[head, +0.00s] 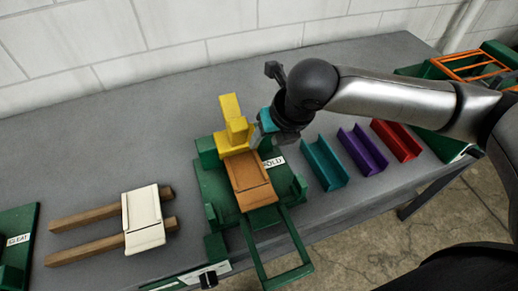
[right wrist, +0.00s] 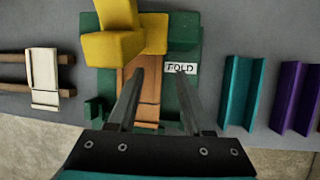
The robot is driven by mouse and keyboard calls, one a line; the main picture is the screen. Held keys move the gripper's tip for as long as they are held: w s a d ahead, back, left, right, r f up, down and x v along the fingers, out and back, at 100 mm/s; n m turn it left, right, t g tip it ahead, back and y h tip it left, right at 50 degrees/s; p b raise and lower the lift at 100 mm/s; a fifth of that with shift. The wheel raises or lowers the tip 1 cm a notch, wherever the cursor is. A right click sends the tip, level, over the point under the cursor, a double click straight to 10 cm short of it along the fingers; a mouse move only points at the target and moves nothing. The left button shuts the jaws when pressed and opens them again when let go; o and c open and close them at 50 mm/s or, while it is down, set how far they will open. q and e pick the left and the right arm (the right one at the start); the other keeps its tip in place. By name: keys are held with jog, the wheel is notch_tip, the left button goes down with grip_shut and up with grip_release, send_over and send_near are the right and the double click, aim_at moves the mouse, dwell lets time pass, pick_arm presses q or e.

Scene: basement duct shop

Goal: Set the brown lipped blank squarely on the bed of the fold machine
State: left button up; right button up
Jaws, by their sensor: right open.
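The brown lipped blank (head: 250,183) lies flat on the bed of the green fold machine (head: 212,190), below the yellow block (head: 235,125). Its sides look roughly parallel to the bed, but I cannot tell whether it is exactly square. In the right wrist view the blank (right wrist: 150,90) shows between and below the fingers, with its far end by the yellow block. My right gripper (right wrist: 160,74) is open and empty, above the blank and apart from it as far as I can see. My left gripper is not in view.
A cream blank (head: 143,217) rests on two wooden bars (head: 85,222) at left. Teal (head: 325,163), purple (head: 363,150) and red (head: 397,140) channels stand right of the machine. A green frame (head: 275,250) juts from its front. Bare grey table (head: 130,120) lies behind left.

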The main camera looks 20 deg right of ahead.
aim_at(256, 152)
jog(key=b+x, duration=0.1)
jog(key=x, duration=0.5)
jog(key=shift+w+f, duration=0.2)
jog(key=shift+f, duration=0.15)
jog(key=shift+c, duration=0.2)
grip_shut()
